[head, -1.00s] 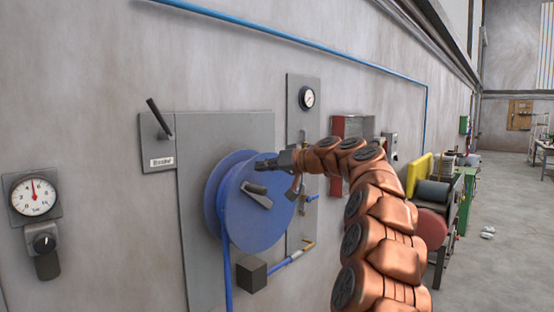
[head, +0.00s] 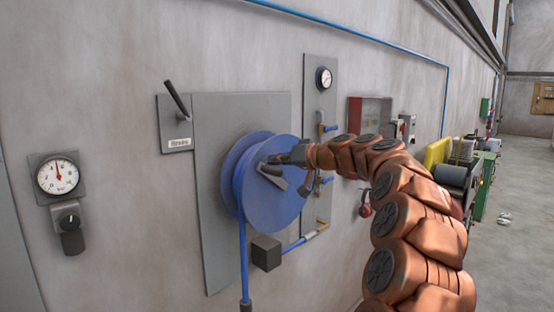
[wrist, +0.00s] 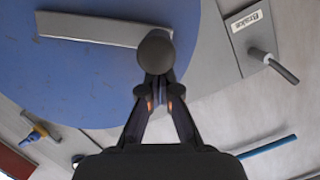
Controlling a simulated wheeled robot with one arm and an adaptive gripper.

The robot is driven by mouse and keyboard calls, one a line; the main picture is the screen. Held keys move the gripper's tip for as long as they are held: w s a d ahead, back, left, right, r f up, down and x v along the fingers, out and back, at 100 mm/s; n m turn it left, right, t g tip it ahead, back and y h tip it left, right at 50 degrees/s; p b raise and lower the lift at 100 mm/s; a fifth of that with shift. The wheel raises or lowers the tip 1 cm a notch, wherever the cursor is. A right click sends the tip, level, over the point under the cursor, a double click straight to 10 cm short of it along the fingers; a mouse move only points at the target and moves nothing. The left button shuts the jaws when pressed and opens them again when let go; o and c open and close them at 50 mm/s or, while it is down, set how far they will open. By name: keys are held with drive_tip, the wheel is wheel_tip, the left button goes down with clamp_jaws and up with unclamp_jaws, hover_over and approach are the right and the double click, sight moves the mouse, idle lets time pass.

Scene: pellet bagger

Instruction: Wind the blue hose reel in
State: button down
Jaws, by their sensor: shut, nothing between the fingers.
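The blue hose reel (head: 278,208) is mounted on a grey wall panel (head: 213,225). Its grey crank arm (head: 274,181) crosses the disc near the middle; it also shows in the wrist view (wrist: 88,28). The dark round crank knob (wrist: 155,50) is at the arm's end. My gripper (head: 272,159) is at the knob, and its fingertips (wrist: 156,80) are shut with nothing between them. They overlap the knob's lower edge in the wrist view; I cannot tell whether they touch it. Blue hose (head: 244,262) hangs from the reel to a dark end (head: 245,305).
A brake lever (head: 177,98) on a labelled plate is up and left of the reel; it also shows in the wrist view (wrist: 274,66). A dark grey block (head: 266,253) sits below the reel. A gauge (head: 324,78) and blue-handled valves are to its right.

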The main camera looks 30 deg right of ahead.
sight(262, 170)
drive_tip(key=shift+f, duration=0.1)
drive_tip(key=a+f+b, duration=0.1)
drive_tip(key=b, duration=0.2)
drive_tip(key=f+n+b, duration=0.1)
drive_tip(key=b, duration=0.3)
drive_tip(key=shift+s+a+f+h, duration=0.15)
drive_tip(key=shift+s+a+h, duration=0.05)
drive_tip(key=shift+a+h, duration=0.15)
drive_tip(key=n+b, duration=0.1)
drive_tip(key=b, duration=0.1)
drive_tip(key=a+f+n+b, duration=0.1)
drive_tip(key=b, duration=0.2)
drive_tip(key=shift+s+a+f+h+b, duration=0.15)
drive_tip(key=shift+a+f+h+b, duration=0.05)
drive_tip(key=shift+f+h+b, duration=0.15)
drive_tip(key=f+n+b, duration=0.1)
drive_tip(key=b, duration=0.2)
drive_tip(key=a+f+b, duration=0.1)
drive_tip(key=b, duration=0.2)
drive_tip(key=n+h+b, duration=0.1)
drive_tip(key=b, duration=0.1)
drive_tip(key=shift+s+a+f+n+b, duration=0.2)
drive_tip(key=shift+a+f+n+b, duration=0.1)
drive_tip(key=shift+f+b, duration=0.1)
drive_tip(key=shift+a+f+b, duration=0.1)
drive_tip(key=shift+f+b, duration=0.1)
drive_tip(key=shift+b, duration=0.45)
drive_tip(key=shift+n, duration=0.3)
